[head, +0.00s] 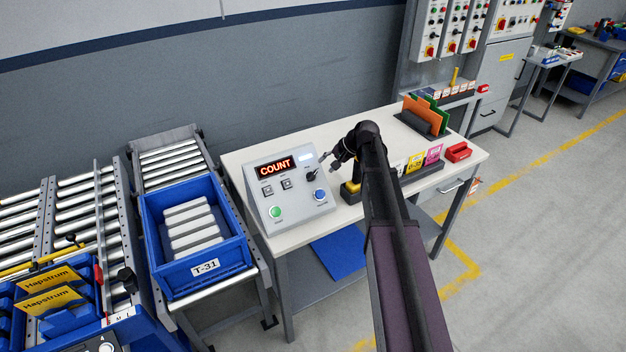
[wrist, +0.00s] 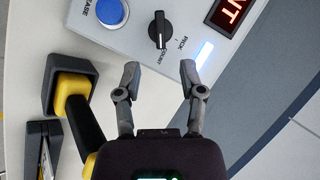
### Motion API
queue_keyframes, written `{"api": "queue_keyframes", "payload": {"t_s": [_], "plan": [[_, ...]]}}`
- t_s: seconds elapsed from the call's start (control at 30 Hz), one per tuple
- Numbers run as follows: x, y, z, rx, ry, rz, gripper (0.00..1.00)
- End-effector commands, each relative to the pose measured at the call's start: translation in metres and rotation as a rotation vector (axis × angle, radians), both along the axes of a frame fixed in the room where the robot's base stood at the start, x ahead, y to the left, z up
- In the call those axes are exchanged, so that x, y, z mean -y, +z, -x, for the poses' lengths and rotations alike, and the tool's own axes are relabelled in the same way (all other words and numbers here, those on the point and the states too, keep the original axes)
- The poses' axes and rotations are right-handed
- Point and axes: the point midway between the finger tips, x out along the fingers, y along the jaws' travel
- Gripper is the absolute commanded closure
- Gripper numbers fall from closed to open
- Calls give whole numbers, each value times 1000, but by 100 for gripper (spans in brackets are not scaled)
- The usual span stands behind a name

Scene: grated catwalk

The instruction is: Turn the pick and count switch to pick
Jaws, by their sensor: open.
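The pick and count switch is a black rotary knob (wrist: 160,30) on a light grey sloped control box (head: 290,190). In the wrist view its pointer is toward the COUNT label, with the PICK label beside it. The box's display (head: 274,167) reads COUNT in lit letters. My gripper (wrist: 160,68) is open and empty, its two fingertips apart on either side of the knob's line and short of it, not touching. In the head view my gripper (head: 326,165) is just right of the knob (head: 311,176), at the box's right edge.
The box also has a green button (head: 275,212), a blue button (head: 320,195) and two small square switches. A yellow-and-black device (head: 351,191) stands on the table right of the box. A blue tote (head: 165,243) marked T-31 is at left.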

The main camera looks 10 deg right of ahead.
Motion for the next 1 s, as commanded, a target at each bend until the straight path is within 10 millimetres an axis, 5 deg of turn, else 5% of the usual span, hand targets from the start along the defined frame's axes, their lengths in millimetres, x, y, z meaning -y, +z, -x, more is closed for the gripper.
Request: {"api": "queue_keyframes", "payload": {"t_s": [0.6,1.0], "plan": [[-30,-50,-20,0,0,0,49],[-39,-62,-26,0,-1,0,49]]}}
